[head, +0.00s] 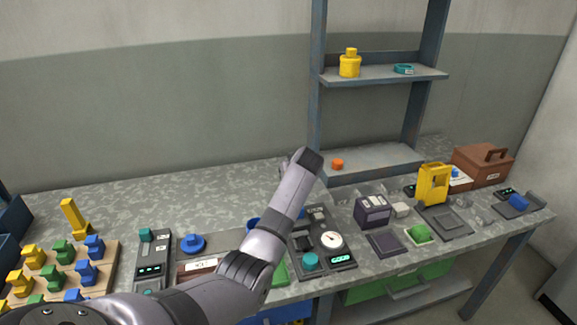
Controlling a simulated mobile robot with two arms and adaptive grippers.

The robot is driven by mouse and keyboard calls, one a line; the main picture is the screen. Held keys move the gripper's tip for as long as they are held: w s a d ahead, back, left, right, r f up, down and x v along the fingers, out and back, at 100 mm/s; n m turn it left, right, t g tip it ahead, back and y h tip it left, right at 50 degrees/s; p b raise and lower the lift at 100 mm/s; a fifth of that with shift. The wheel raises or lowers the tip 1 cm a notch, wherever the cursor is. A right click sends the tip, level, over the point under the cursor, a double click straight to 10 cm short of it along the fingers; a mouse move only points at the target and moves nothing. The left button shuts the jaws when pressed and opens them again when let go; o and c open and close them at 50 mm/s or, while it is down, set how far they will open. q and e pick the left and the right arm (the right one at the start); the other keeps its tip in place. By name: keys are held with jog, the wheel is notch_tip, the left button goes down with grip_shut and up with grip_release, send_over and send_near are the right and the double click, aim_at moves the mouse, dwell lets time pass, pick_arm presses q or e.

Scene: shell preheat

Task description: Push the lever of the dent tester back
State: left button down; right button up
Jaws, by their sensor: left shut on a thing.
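The dent tester appears to be the dark grey device (343,262) with a white round dial, a teal knob and a green-lit display, right of my left forearm. My left arm comes in from the lower left, rises in front of the bench and ends high in a dark joint. My left gripper (318,213) shows only as a small dark shape at the back of the device, mostly hidden by the forearm. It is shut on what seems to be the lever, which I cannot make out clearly. My right gripper is not in view.
Right of the device are a dark purple box (373,209), a green dome (420,233) and a yellow stand (433,184). A blue round part (193,243) and a wooden peg board (112,262) lie left. A grey shelf (385,75) rises behind.

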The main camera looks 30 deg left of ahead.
pick_arm(q)
jog(key=shift+w+a+h, duration=0.15)
jog(key=shift+h, duration=0.15)
jog(key=shift+f, duration=0.1)
jog(key=c, duration=1.4)
grip_release()
jog(key=shift+w, duration=0.1)
jog(key=shift+o, duration=0.2)
jog(key=v, duration=1.2)
